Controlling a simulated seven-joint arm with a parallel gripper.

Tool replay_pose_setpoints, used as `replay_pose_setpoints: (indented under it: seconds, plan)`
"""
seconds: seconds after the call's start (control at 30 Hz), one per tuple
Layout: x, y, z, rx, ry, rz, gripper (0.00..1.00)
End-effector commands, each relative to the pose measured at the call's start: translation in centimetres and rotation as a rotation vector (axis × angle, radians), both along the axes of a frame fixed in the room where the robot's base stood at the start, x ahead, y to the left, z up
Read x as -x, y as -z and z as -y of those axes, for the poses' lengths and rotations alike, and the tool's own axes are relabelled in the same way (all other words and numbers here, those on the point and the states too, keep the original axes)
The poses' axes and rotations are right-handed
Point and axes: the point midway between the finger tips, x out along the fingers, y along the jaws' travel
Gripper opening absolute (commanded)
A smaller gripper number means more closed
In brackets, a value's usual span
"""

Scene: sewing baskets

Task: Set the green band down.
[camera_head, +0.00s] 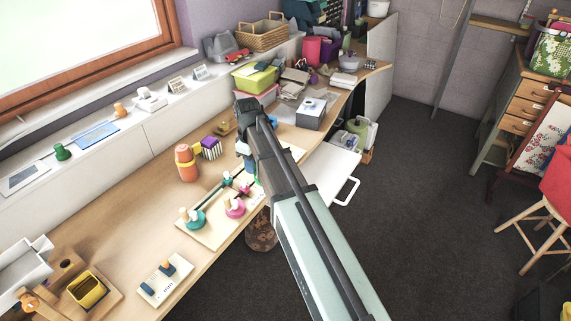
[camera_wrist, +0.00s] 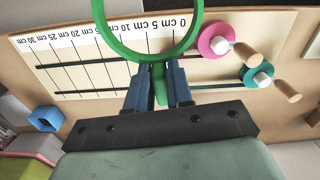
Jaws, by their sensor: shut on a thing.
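My gripper (camera_wrist: 157,88) is shut on the green band (camera_wrist: 98,22), a large ring, gripped at its near edge in the wrist view. The ring is over a pale board with a white scale (camera_wrist: 62,40) marked from 0 to 30 cm and dark rails. I cannot tell whether the ring touches the board. In the head view my gripper (camera_head: 250,166) is at the desk's front side, by the board (camera_head: 208,232); the arm hides much of it, and the band is barely visible there.
A pink ring piece (camera_wrist: 214,40) and a teal ring piece (camera_wrist: 257,74) with wooden pegs sit right of the scale. A blue hollow block (camera_wrist: 46,119) is at left. An orange bottle (camera_head: 186,163) stands behind the board. The desk's left part (camera_head: 130,215) has free room.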

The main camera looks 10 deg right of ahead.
Motion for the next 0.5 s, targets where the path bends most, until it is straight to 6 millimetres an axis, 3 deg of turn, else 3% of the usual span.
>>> replay_pose_setpoints:
  seconds: [0.03, 0.2, 0.5]
  plan:
    - [0.6, -0.1, 2.0, 0.0, 0.079, 0.0, 0.0]
    - [1.9, -0.3, 7.3, 0.0, 0.335, 0.0, 0.0]
    - [3.6, -0.1, 12.4, 0.0, 0.606, 0.0, 0.0]
